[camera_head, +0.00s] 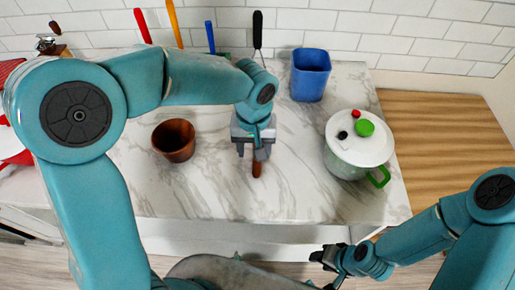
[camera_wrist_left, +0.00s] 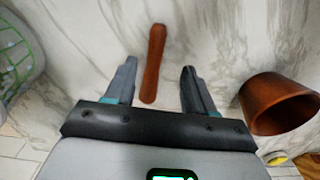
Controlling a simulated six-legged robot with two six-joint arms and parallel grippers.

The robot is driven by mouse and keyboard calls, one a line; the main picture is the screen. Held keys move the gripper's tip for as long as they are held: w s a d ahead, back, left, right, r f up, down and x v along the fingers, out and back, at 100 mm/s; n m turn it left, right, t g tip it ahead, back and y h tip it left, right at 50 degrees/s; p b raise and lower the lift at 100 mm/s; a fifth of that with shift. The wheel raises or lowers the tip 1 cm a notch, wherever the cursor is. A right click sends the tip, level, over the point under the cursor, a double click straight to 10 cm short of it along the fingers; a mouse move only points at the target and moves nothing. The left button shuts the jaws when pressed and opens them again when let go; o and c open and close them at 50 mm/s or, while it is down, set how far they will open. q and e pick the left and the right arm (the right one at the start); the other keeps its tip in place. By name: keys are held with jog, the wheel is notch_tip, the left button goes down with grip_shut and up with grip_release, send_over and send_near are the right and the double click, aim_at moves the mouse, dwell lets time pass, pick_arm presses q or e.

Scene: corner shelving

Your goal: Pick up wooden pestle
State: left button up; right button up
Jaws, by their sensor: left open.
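The wooden pestle (camera_head: 257,168) is a slim reddish-brown stick lying on the marble counter, its upper part hidden under my left gripper (camera_head: 257,153) in the head view. In the left wrist view the pestle (camera_wrist_left: 153,62) lies lengthwise between the two open fingers (camera_wrist_left: 158,68), nearer the left finger, with a gap on both sides. The fingers hold nothing. I cannot tell how far above the counter they are. My right gripper (camera_head: 328,258) is low, in front of the counter's edge, away from the pestle; its jaws are too small and dark to read.
A brown wooden cup (camera_head: 176,138) stands left of the pestle, also showing in the wrist view (camera_wrist_left: 262,105). A lidded pot (camera_head: 350,155) with green handle and a blue container (camera_head: 310,78) stand to the right. Upright coloured handles line the back wall. Bare marble surrounds the pestle.

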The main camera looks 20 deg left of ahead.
pick_arm(q)
jog(key=f, duration=0.3)
jog(key=f+p, duration=0.1)
jog(key=f, duration=0.1)
jog(key=shift+d+f, duration=0.35)
jog(key=shift+w+f, duration=0.15)
grip_shut()
